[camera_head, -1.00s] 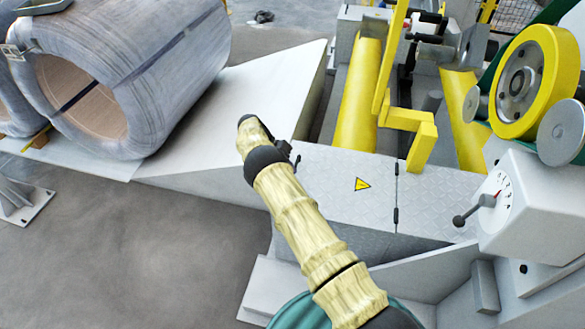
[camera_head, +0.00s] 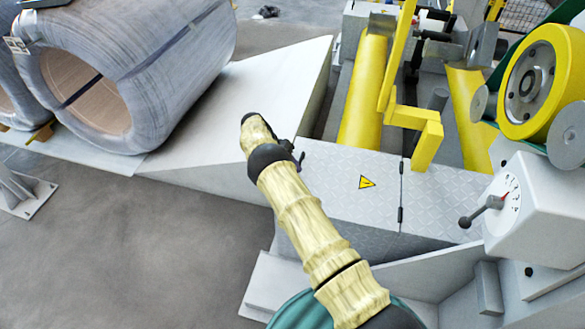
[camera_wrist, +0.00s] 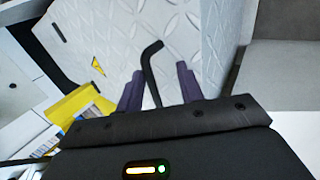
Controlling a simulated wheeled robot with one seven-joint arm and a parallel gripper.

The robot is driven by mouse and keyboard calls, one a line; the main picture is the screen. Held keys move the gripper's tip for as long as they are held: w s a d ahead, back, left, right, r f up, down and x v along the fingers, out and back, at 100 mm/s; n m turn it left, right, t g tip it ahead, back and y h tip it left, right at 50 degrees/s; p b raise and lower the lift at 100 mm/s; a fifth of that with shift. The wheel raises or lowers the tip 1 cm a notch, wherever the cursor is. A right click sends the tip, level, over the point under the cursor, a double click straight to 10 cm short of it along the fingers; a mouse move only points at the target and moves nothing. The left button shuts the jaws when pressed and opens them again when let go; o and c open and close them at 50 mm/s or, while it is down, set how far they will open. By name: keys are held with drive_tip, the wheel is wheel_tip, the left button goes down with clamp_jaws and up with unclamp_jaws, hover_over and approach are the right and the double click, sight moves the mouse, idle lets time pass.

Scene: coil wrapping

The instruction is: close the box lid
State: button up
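In the wrist view, a grey-white diamond-plate panel (camera_wrist: 110,35) with a small yellow mark fills the upper middle. A black bent rod (camera_wrist: 150,68), like a handle, stands in front of it. My gripper (camera_wrist: 160,80) shows two purple fingers spread apart, with the rod running between them; I cannot tell whether they touch it. In the head view, a diamond-plate cover (camera_head: 335,205) with a yellow warning triangle lies flat beside my arm. Which panel is the box lid is unclear.
Yellow and white items (camera_wrist: 85,105) lie at the wrist view's lower left. In the head view, a large wrapped coil (camera_head: 150,65) is at left, a yellow bent bar (camera_head: 425,135) behind the cover, and a grey dial box (camera_head: 530,210) at right.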

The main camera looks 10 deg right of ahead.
drive_tip(key=v, duration=0.7)
idle(0.6)
